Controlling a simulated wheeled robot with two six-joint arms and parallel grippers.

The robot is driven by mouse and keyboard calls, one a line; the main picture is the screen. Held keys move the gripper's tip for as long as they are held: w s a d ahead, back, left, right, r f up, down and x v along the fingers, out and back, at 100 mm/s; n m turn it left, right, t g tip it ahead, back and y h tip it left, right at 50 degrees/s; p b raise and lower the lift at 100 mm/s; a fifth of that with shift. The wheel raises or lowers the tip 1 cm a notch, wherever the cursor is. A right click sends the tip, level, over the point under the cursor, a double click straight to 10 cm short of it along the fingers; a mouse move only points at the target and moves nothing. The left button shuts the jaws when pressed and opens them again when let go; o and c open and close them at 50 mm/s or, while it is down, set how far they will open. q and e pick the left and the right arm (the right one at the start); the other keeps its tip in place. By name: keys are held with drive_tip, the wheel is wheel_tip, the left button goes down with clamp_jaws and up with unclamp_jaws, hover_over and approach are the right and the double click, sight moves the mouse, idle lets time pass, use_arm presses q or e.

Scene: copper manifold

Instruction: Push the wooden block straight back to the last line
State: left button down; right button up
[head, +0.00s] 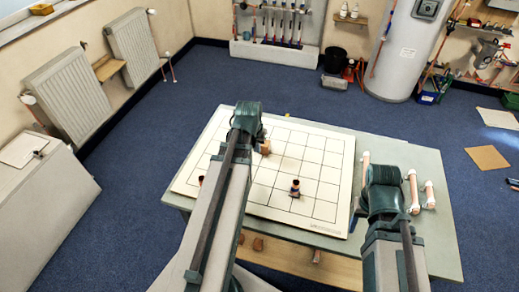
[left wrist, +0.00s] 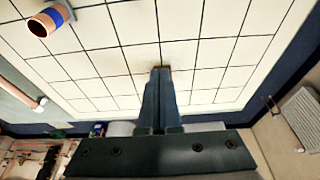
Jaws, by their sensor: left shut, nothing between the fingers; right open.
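The wooden block (head: 265,147) is a small tan piece on the white gridded board (head: 330,150), just right of my left gripper (head: 247,118) in the head view. My left gripper also shows in the left wrist view (left wrist: 160,72), its fingers together and empty, pointing at the board. A thin brown sliver shows at the fingertips there; I cannot tell if they touch the block. The grid lines are black. My right gripper (head: 384,176) is open over the right part of the table; its fingertips are hard to make out.
White-ended copper pipes (head: 429,194) lie on the green table (head: 435,235) at the right. The board's back right is clear.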

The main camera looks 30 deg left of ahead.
use_arm(q)
drive_tip(key=b+x, duration=1)
drive_tip(key=shift+w+f, duration=0.15)
drive_tip(key=shift+f, duration=0.2)
use_arm(e)
wheel_tip(320, 180, down, 10)
drive_tip(key=shift+f, duration=0.15)
use_arm(q)
drive_tip(key=w, duration=0.2)
drive_tip(key=w+r+p, duration=0.1)
drive_tip(key=shift+a, duration=0.4)
use_arm(e)
drive_tip(key=shift+r, duration=0.45)
use_arm(q)
drive_tip(key=shift+w, duration=0.25)
drive_tip(key=w+a, duration=0.1)
drive_tip(key=w, duration=0.4)
drive_tip(key=w+a, duration=0.1)
drive_tip(key=w, duration=0.4)
drive_tip(key=w+a, duration=0.2)
drive_tip(key=w, duration=0.4)
drive_tip(key=shift+w+f, duration=0.1)
drive_tip(key=shift+d, duration=0.1)
